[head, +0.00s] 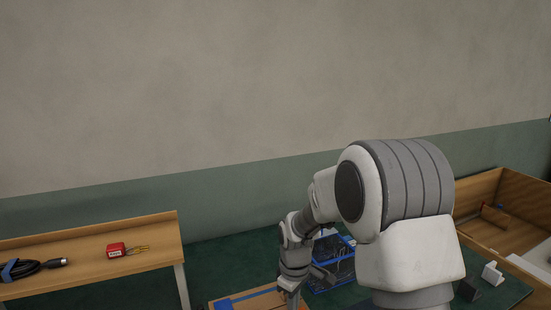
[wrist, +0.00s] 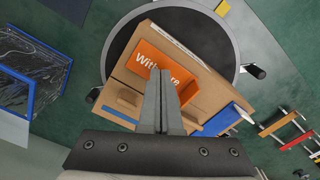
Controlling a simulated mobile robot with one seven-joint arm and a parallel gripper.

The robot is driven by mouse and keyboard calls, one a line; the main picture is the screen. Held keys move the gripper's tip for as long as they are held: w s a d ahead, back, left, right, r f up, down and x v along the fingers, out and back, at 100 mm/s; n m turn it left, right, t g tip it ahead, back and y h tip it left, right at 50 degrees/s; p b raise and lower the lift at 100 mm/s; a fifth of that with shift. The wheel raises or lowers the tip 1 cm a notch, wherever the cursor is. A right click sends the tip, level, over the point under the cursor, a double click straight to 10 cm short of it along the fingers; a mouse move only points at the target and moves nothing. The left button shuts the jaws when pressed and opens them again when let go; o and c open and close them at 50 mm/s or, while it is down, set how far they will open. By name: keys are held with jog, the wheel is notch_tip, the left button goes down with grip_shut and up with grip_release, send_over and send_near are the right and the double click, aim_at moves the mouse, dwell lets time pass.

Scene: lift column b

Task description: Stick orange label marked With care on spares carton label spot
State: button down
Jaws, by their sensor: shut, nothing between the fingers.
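The orange label (wrist: 148,58), with white lettering reading "With" and part of "care", lies flat against a brown carton (wrist: 120,82) in the wrist view. The fingers of my gripper (wrist: 166,74) are shut with nothing between them. Their tips overlap the label's lower right part and hide some of its lettering. I cannot tell whether they touch it. The carton sits on a round black platform (wrist: 222,25). In the head view my gripper (head: 290,290) is low over the carton (head: 258,300), whose blue strip shows at the bottom edge. No separate label spot can be made out.
A blue-edged crate (head: 350,240) stands behind my arm. A large wooden box (head: 480,190) stands at the right. Coloured rungs (wrist: 283,130) lie right of the carton.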

jog(key=shift+f, duration=0.5)
dwell(0.7)
jog(key=shift+r, duration=0.15)
jog(key=shift+r+p, duration=1.9)
jog(key=shift+r, duration=1)
